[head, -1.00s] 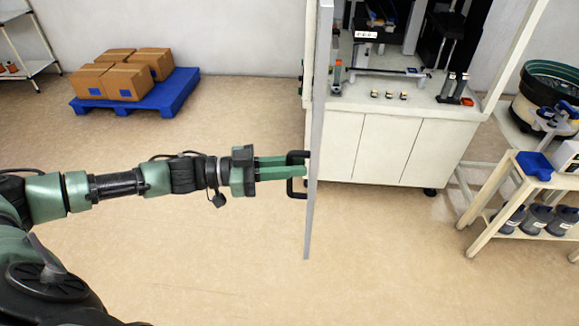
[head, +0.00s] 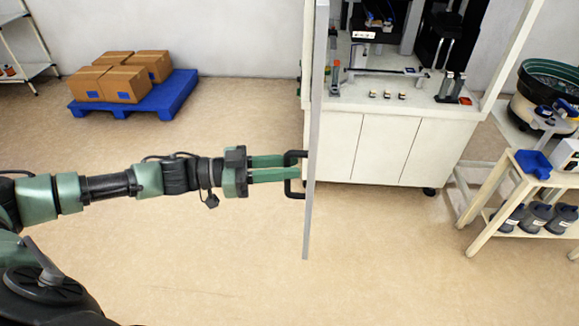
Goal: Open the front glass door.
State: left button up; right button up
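The front glass door (head: 314,140) stands swung out from the white machine cabinet and is seen almost edge-on, as a thin grey upright strip. Its black handle (head: 288,189) is on the left face of the door. My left gripper (head: 298,168) comes in from the left at the handle, with its two green fingers on either side of the handle bar. A narrow gap shows between the fingers, and they look slightly open around the bar. The fingertips are partly hidden at the handle. My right gripper is not in view.
The white machine cabinet (head: 385,150) stands behind and right of the door. A cream cart (head: 508,195) with a blue bin (head: 533,163) is at the right. A blue pallet (head: 178,95) with cardboard boxes is at the back left. The floor in front is clear.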

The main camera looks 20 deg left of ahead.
pick_arm(q)
jog(key=b+v, duration=0.2)
jog(key=v, duration=0.4)
jog(key=shift+s+a, duration=0.25)
jog(key=shift+a, duration=0.05)
